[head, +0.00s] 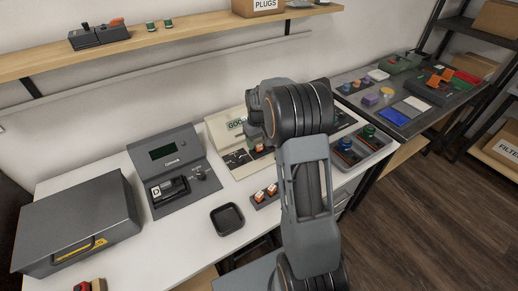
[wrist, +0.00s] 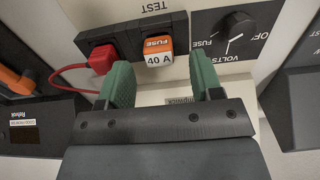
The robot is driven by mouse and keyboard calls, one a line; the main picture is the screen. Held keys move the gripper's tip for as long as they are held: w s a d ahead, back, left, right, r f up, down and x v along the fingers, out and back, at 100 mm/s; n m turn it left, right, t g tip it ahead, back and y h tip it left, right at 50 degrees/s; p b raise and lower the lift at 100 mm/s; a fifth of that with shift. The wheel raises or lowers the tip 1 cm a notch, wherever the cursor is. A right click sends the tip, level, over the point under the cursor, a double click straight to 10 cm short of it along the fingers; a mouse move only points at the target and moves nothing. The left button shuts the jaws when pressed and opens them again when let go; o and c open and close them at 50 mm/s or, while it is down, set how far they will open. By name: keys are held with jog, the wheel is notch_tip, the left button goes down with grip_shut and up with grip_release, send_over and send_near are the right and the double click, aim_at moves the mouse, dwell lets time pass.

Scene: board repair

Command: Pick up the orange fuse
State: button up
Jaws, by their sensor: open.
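In the wrist view, the orange fuse (wrist: 158,45) has a white label reading "40 A" and sits in a dark socket block (wrist: 97,38) marked TEST. My gripper (wrist: 160,76) is open, with its two green fingers apart. The fingertips lie to the left and right of the fuse's near end in the picture; I see no contact. In the head view, a small orange piece (head: 258,148) shows on the pale meter (head: 226,124), partly beside my arm. My gripper's fingers are hidden there.
A red plug (wrist: 101,58) with a red lead sits beside the fuse, near the left finger. A black dial (wrist: 237,32) is to the right.

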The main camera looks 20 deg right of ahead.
jog(key=shift+f, duration=1.15)
grip_shut()
jog(key=shift+r, duration=0.1)
